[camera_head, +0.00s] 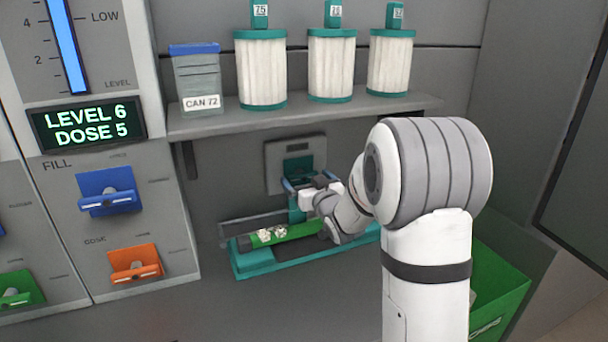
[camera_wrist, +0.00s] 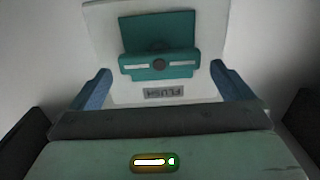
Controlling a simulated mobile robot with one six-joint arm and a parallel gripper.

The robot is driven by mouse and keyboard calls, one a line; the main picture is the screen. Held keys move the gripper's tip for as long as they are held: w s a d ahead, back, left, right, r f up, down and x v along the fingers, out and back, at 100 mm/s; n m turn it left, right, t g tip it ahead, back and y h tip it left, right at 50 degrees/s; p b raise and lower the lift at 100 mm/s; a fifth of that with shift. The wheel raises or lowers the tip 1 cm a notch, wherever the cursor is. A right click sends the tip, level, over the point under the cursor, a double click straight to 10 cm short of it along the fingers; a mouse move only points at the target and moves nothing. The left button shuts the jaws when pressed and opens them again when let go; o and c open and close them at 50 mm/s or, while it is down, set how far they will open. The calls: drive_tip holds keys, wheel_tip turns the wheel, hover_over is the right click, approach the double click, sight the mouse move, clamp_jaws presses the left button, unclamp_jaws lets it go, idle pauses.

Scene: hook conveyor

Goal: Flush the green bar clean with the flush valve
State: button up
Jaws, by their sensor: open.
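The flush valve is a teal handle (camera_head: 298,168) on a grey plate (camera_head: 275,158) on the back wall. In the wrist view the teal handle (camera_wrist: 160,62) sits near the top centre, above an upside-down FLUSH label (camera_wrist: 164,93). My gripper (camera_head: 310,184) is open and in front of the valve. In the wrist view its blue fingers (camera_wrist: 158,90) stand apart, one either side of the valve plate; I see no contact with the handle. The green bar (camera_head: 298,232) lies in a teal holder (camera_head: 258,265) below, with whitish clumps on it. My arm hides its right part.
A shelf above holds three white filter cartridges (camera_head: 262,72) and a can (camera_head: 198,82) marked CAN 72. The left panel has a display (camera_head: 88,124) reading LEVEL 6, DOSE 5, with blue (camera_head: 107,190) and orange (camera_head: 135,264) handles. A green bin (camera_head: 500,290) stands right of my arm.

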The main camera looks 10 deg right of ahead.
sight(304, 176)
drive_tip(key=shift+w+a, duration=0.2)
drive_tip(key=shift+w, duration=0.65)
drive_tip(key=shift+w+a, duration=0.15)
drive_tip(key=shift+w, duration=0.65)
drive_tip(key=shift+c, duration=0.2)
drive_tip(key=c, duration=0.9)
drive_tip(key=shift+o, duration=0.2)
